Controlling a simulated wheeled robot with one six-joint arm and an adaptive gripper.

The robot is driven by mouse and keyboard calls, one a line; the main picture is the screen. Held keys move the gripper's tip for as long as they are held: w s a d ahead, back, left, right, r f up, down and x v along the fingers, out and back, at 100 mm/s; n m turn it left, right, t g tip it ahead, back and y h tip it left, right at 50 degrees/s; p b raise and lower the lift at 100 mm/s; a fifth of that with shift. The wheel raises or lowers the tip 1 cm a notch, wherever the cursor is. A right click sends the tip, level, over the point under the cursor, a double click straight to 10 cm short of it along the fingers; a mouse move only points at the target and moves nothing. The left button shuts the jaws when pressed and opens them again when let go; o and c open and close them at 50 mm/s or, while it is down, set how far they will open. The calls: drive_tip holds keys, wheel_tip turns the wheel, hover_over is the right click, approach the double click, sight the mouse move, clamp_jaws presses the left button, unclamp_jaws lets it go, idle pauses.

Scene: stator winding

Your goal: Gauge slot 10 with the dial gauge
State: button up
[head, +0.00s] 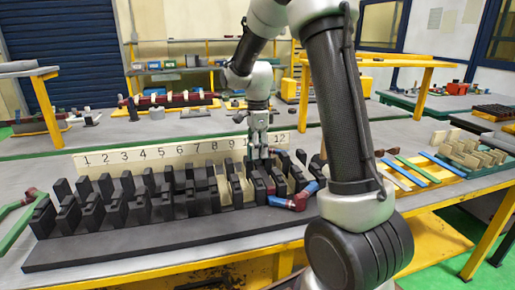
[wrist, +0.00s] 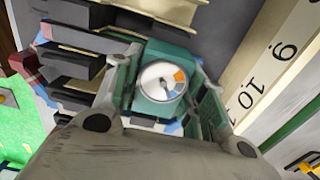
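The stator model (head: 150,240) is a long dark base with two rows of black teeth, on the bench in the head view. Behind it stands a cream number strip (head: 130,157) marked from 1 to 12. My gripper (head: 258,155) points down in front of the strip near 10 and 11. In the wrist view the green dial gauge (wrist: 158,88), with a white round face, sits between my gripper's fingers (wrist: 165,75), which look closed on its sides. The strip's 10 (wrist: 245,97) shows to the right of the gauge. The gauge's lower end is hidden.
A red and blue piece (head: 297,200) lies at the right end of the teeth. Cream pieces show between some teeth. My arm hides part of the bench.

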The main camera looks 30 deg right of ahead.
drive_tip(key=shift+o, duration=1.3)
drive_tip(key=shift+r, duration=0.1)
wheel_tip(320, 180, up, 12)
idle(1.2)
